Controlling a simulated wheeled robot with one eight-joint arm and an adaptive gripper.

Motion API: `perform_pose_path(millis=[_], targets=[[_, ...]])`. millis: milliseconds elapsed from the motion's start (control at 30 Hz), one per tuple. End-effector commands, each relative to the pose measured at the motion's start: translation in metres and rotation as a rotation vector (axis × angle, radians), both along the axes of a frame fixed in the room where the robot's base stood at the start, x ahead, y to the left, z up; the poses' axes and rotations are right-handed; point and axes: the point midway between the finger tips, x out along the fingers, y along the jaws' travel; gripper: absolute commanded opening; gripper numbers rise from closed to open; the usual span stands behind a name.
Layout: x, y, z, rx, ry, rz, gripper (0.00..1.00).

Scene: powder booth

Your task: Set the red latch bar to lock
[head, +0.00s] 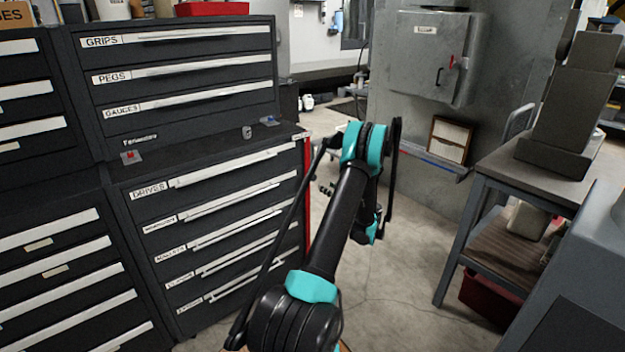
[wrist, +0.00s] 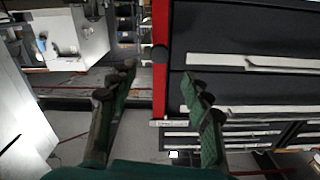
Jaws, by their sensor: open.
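A red upright bar (head: 307,190) runs along the right edge of the lower drawer cabinet. In the wrist view a red upright strip (wrist: 160,60) with a dark round knob shows beyond my fingers. A small red piece (head: 452,62) also sits on the door of the grey metal booth, near a black handle. I cannot tell for certain which is the latch bar, or its setting. My gripper (wrist: 158,75) is open and empty, with the red strip seen between its fingers and apart from them. My gripper is mostly hidden behind my arm in the head view.
Dark drawer cabinets (head: 190,68) fill the left. The grey booth (head: 425,55) stands at the back, with a framed panel (head: 449,140) on its ledge. A workbench (head: 490,165) stands at right. Concrete floor (head: 395,285) is free between the cabinets and the workbench.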

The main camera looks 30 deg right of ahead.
Motion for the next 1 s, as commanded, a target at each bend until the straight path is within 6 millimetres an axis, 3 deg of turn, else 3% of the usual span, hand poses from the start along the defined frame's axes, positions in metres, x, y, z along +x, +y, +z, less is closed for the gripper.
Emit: perform_pose_path(millis=[200, 500, 700, 1000], targets=[[0.045, 0.004, 0.0, 0.0, 0.0, 0.003, 0.49], [0.095, 0.008, 0.0, 0.0, 0.001, 0.002, 0.49], [0.109, 0.008, 0.0, 0.0, 0.001, 0.0, 0.49], [0.111, 0.009, 0.0, 0.0, 0.0, 0.0, 0.49]])
